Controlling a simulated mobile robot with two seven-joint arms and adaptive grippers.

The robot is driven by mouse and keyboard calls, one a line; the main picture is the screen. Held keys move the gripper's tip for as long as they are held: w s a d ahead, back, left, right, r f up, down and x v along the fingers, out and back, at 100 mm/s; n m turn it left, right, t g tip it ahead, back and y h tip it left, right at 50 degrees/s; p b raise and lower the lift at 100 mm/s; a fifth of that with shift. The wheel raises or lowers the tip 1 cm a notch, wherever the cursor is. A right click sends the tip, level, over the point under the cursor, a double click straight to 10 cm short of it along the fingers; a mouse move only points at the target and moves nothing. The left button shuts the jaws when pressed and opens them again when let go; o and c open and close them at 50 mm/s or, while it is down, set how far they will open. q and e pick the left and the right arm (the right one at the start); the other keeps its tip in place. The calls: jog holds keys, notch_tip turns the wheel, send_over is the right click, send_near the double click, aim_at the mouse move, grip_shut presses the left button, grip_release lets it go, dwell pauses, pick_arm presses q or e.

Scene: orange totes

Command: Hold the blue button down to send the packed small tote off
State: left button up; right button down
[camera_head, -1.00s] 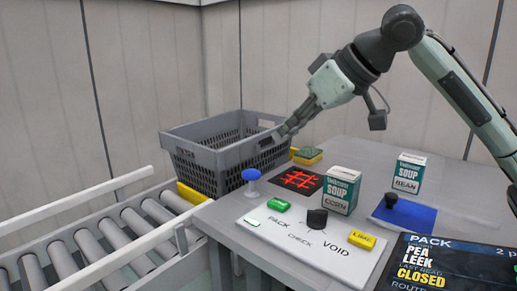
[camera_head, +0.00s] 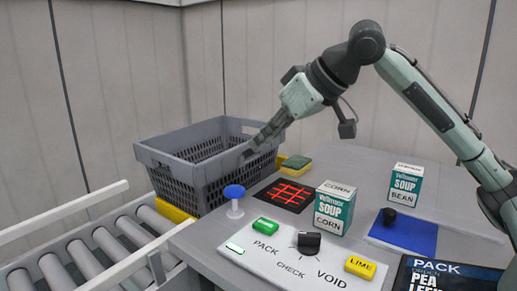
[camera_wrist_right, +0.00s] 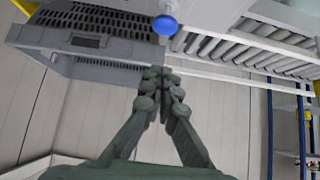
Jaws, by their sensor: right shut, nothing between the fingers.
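The blue button (camera_head: 234,191) is a round blue cap on a pale stem at the table's left edge. It stands in front of the grey tote (camera_head: 160,178), a slatted crate at the end of the roller conveyor; its contents are hidden by its walls. My right gripper (camera_head: 247,154) is shut and empty. It is above and beyond the button, in front of the tote's near right corner, apart from the button. In the right wrist view the closed fingertips (camera_wrist_right: 158,72) point toward the tote (camera_wrist_right: 95,47), with the blue button (camera_wrist_right: 165,25) past them. My left gripper is out of view.
The roller conveyor (camera_head: 105,241) with white rails runs at lower left. A white panel (camera_head: 300,262) holds a dark knob (camera_head: 309,242), a green block (camera_head: 266,224) and a yellow block (camera_head: 360,267). Soup boxes (camera_head: 334,207) (camera_head: 405,184) and a sponge (camera_head: 296,162) stand on the table.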

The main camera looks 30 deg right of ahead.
send_over(241, 191)
notch_tip(241, 191, down, 5)
jog(key=shift+s+f, duration=0.15)
jog(key=shift+f, duration=0.05)
notch_tip(241, 191, down, 3)
jog(key=shift+r, duration=0.15)
jog(key=shift+f, duration=0.7)
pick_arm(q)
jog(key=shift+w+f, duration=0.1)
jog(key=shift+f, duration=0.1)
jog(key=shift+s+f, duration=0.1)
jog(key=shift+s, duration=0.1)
